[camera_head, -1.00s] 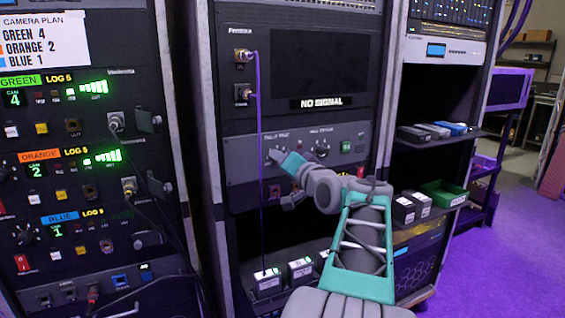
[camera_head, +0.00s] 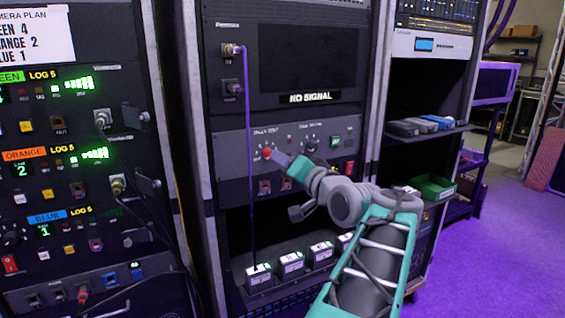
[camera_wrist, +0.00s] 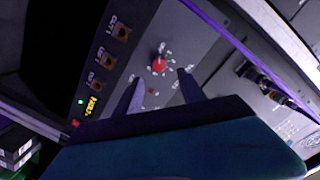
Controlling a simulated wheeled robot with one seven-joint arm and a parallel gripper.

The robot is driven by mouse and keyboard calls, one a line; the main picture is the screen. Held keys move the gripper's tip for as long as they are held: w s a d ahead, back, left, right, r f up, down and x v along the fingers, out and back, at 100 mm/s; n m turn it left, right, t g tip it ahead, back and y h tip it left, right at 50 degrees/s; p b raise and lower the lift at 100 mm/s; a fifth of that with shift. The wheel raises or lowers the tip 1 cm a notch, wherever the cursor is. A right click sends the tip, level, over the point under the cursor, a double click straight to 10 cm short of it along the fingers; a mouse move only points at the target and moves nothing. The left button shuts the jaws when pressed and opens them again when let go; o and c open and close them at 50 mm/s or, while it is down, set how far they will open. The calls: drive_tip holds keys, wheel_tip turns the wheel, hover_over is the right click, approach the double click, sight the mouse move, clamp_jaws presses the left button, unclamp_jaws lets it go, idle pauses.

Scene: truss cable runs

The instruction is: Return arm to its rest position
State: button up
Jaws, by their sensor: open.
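My gripper (camera_head: 278,160) is at the panel below the dark monitor in the middle rack. A red knob (camera_head: 267,153) shows just beyond its tips. In the wrist view, the two fingers of my gripper (camera_wrist: 160,90) are apart with nothing between them. The red knob (camera_wrist: 158,63) stands ahead of them, apart from both as far as I can tell. My arm reaches in from the lower right and hides part of the panel and the shelf below it.
A purple cable (camera_head: 247,150) hangs from a connector down to a small box (camera_head: 258,278), left of my gripper. The monitor (camera_head: 310,58) reads NO SIGNAL. The left rack (camera_head: 75,170) has several camera units. A green bin (camera_head: 433,187) sits right. Purple floor (camera_head: 500,250) is clear at right.

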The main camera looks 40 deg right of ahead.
drive_tip(key=w+a+f+n+g+y+p, duration=0.25)
drive_tip(key=a+p, duration=0.25)
drive_tip(key=a, duration=0.4)
drive_tip(key=w+a+f+n+g+y+p, duration=0.2)
drive_tip(key=w+a+n+g+p, duration=0.15)
drive_tip(key=a, duration=0.45)
drive_tip(key=s+a+f+n+g+p, duration=0.3)
drive_tip(key=s+a+p, duration=0.1)
drive_tip(key=s+a, duration=0.4)
drive_tip(key=s+a+f+n+g+p, duration=0.3)
drive_tip(key=s+a+f+g+p, duration=0.1)
drive_tip(key=s+a, duration=0.4)
drive_tip(key=shift+a+f+p, duration=0.3)
drive_tip(key=shift+a+p, duration=0.35)
drive_tip(key=shift+p, duration=0.1)
drive_tip(key=shift+s, duration=0.1)
